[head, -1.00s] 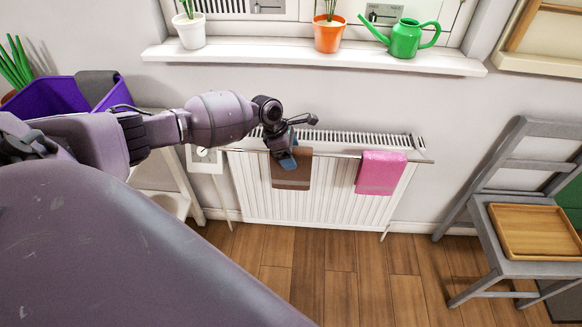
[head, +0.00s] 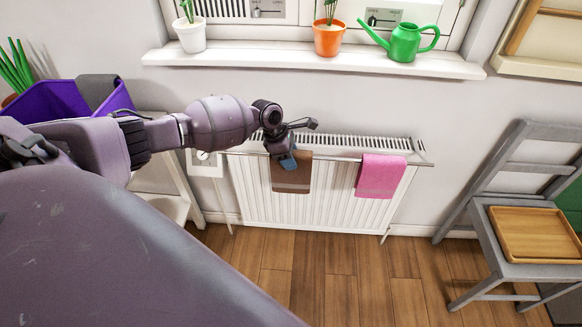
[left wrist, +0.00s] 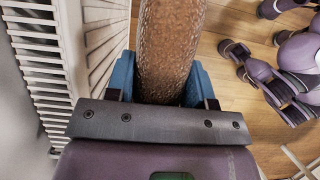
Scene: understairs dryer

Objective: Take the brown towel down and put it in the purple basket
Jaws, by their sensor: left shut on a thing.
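The brown towel (head: 294,178) hangs on the rail at the front of the white radiator, left of a pink towel. My left gripper (head: 287,160) is shut on the brown towel near its upper left part in the head view. In the left wrist view the brown towel (left wrist: 168,45) runs between the two blue fingers (left wrist: 160,88). The purple basket (head: 62,98) stands at the far left, with a dark grey cloth over its rim. My left arm hides the basket's lower part. My right gripper cannot be made out in either view.
The pink towel (head: 380,176) hangs close by on the radiator (head: 320,205). The windowsill (head: 310,68) above holds plant pots and a green watering can (head: 405,40). A grey chair with a wooden tray (head: 535,233) stands at right. The floor before the radiator is clear.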

